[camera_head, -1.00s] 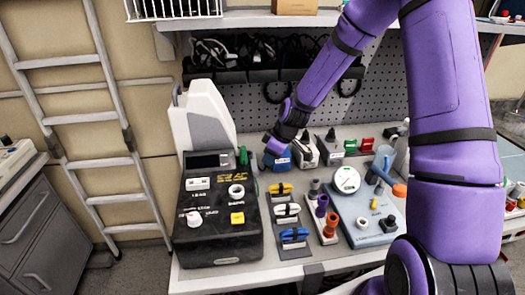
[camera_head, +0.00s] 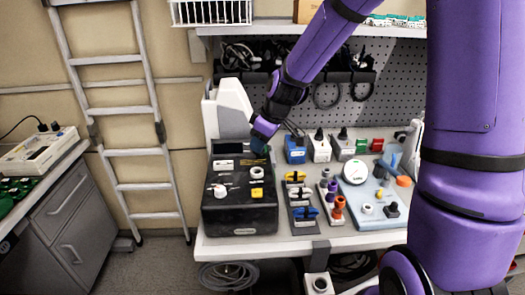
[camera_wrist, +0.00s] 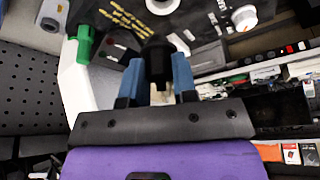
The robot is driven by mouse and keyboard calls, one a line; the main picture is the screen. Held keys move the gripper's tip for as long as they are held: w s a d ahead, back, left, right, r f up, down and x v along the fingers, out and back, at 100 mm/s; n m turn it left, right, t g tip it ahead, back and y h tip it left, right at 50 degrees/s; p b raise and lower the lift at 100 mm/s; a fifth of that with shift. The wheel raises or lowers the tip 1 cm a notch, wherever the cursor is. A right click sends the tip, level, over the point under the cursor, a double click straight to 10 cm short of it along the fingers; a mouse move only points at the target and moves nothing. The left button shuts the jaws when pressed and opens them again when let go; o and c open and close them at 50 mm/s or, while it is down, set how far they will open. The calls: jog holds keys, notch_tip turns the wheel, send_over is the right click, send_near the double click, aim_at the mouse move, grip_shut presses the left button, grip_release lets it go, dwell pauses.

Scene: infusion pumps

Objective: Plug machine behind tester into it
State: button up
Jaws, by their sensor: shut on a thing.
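The tester is a black box (camera_head: 240,212) with knobs and sockets on its top, at the left of the bench in the head view. My gripper (camera_head: 259,144) is over the tester's back right corner, beside the machine. In the wrist view its two blue fingers are shut on a black plug (camera_wrist: 157,58). The tester's panel (camera_wrist: 195,22), with a white knob, lies beyond the plug. A green connector (camera_wrist: 85,42) is to the left of the plug. Which socket faces the plug, I cannot tell.
A blue box (camera_head: 295,150) and white boxes (camera_head: 319,150) with black tops stand right of my gripper. A strip with yellow, white and blue connectors (camera_head: 302,198) and a gauge unit (camera_head: 375,195) are further right. A pegboard (camera_head: 385,100) closes the back.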

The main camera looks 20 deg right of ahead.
jog(key=shift+s+a+r, duration=0.1)
jog(key=shift+s+a, duration=0.15)
jog(key=shift+a, duration=0.15)
jog(key=shift+f, duration=2.1)
jog(key=shift+f, duration=1.15)
dwell(0.4)
jog(key=o, duration=1.4)
jog(key=shift+o, duration=0.3)
jog(key=shift+r, duration=3.5)
